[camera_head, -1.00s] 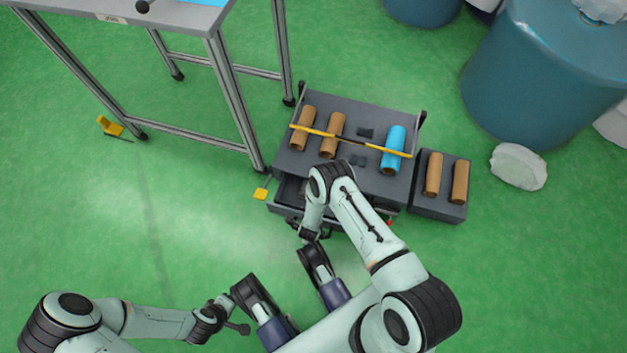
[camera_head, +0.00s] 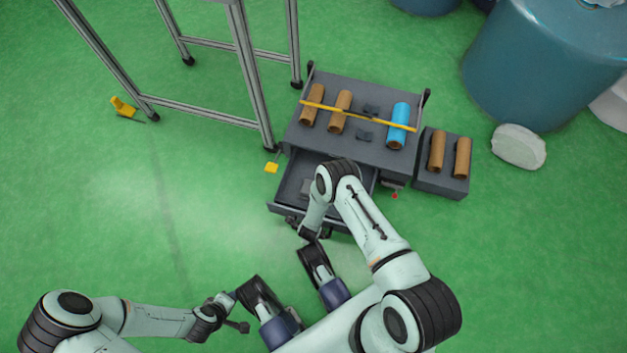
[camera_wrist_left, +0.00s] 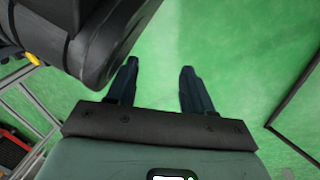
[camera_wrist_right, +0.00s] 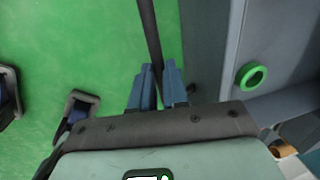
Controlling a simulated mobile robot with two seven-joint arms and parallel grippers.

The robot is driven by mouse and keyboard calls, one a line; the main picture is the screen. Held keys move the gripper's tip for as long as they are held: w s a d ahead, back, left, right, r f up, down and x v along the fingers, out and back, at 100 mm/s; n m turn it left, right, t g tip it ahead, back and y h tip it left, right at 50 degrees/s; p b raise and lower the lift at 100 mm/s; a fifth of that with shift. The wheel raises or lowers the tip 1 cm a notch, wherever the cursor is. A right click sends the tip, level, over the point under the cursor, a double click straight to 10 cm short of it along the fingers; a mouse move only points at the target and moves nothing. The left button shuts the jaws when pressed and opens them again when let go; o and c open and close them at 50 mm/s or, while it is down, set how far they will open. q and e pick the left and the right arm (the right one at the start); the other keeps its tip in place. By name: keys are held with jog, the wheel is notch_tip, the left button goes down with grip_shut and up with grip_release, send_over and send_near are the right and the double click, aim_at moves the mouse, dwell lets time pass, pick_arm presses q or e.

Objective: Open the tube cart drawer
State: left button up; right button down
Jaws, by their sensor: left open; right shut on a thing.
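The dark grey tube cart (camera_head: 345,148) stands ahead, with two brown tubes and a blue tube (camera_head: 398,125) on top. Its left drawer (camera_head: 292,182) is pulled out towards me, and its inside shows partly behind my right arm. My right gripper (camera_head: 308,232) is at the drawer's front. In the right wrist view its fingers (camera_wrist_right: 157,88) are shut on a dark bar, the drawer handle (camera_wrist_right: 149,30). My left gripper (camera_head: 242,327) is low and away from the cart. In the left wrist view its fingers (camera_wrist_left: 157,82) are apart with only green floor between them.
A grey side box (camera_head: 432,180) with two brown tubes adjoins the cart's right. A metal-framed table (camera_head: 250,75) stands left of it. A blue barrel (camera_head: 540,70) and a pale stone-like lump (camera_head: 518,147) are at right.

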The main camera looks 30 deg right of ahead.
dwell(0.3)
jog(key=c, duration=1.1)
grip_release()
pick_arm(q)
jog(key=w+r+t+p, duration=0.1)
jog(key=w+r+p, duration=0.2)
jog(key=w+r, duration=0.15)
jog(key=s+d+r+g+p, duration=0.1)
jog(key=s+d+r+p, duration=0.1)
jog(key=s, duration=0.3)
jog(key=shift+s+d+r+m+h, duration=0.3)
jog(key=shift+d+r+h, duration=0.1)
jog(key=shift+d, duration=0.15)
pick_arm(e)
jog(key=r, duration=0.4)
jog(key=s+a+r, duration=0.1)
jog(key=r, duration=0.3)
jog(key=a+r, duration=0.1)
jog(key=r, duration=0.4)
jog(key=shift+s+r, duration=0.1)
jog(key=shift+s, duration=0.2)
